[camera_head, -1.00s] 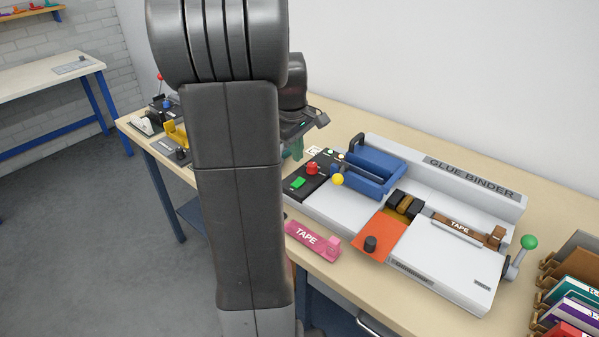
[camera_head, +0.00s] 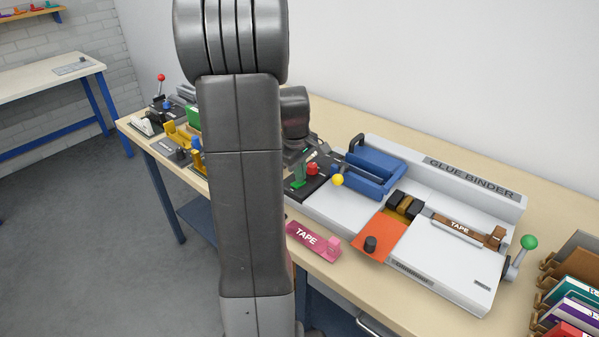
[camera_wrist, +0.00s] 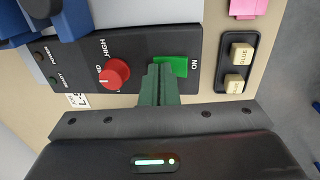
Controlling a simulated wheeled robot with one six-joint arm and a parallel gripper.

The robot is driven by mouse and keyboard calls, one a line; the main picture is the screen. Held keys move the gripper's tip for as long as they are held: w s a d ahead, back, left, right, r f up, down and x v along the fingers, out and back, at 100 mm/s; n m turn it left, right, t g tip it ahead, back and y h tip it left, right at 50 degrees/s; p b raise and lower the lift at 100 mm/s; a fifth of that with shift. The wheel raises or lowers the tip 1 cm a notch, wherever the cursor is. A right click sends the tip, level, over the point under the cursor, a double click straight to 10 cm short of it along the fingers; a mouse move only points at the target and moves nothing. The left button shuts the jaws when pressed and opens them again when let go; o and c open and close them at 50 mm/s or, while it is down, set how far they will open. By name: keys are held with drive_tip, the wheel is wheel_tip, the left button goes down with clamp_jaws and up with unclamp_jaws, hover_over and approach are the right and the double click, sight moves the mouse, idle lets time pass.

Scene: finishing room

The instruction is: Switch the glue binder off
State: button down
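The glue binder (camera_head: 335,212) is a light grey machine on the workbench. Its black control panel (camera_wrist: 130,40) carries a green rocker switch (camera_wrist: 177,66) marked ON, a red knob (camera_wrist: 115,73) and two small dark lamps labelled POWER and READY. The red knob also shows in the head view (camera_head: 312,169). My gripper (camera_wrist: 157,68) has its green fingers together with nothing between them. The fingertips are at the switch's left edge in the wrist view and cover part of it. I cannot tell whether they touch it.
A blue clamp frame (camera_head: 375,170) and a yellow knob (camera_head: 338,180) sit right of the panel. A pink tape piece (camera_head: 313,240) lies at the bench's front edge. Several small devices stand at the left.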

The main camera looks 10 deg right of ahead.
drive_tip(key=shift+s+a+f, duration=0.2)
drive_tip(key=shift+s+f, duration=0.05)
drive_tip(key=shift+s+a+r, duration=0.1)
drive_tip(key=shift+s+a, duration=0.3)
drive_tip(key=shift+a, duration=0.1)
drive_tip(key=shift+r, duration=0.1)
drive_tip(key=shift+w+r, duration=0.1)
drive_tip(key=shift+r, duration=0.1)
wheel_tip(320, 180, up, 14)
drive_tip(key=s+a+p, duration=0.1)
drive_tip(key=p, duration=0.2)
drive_tip(key=shift+f, duration=0.25)
drive_tip(key=shift+a+f, duration=0.1)
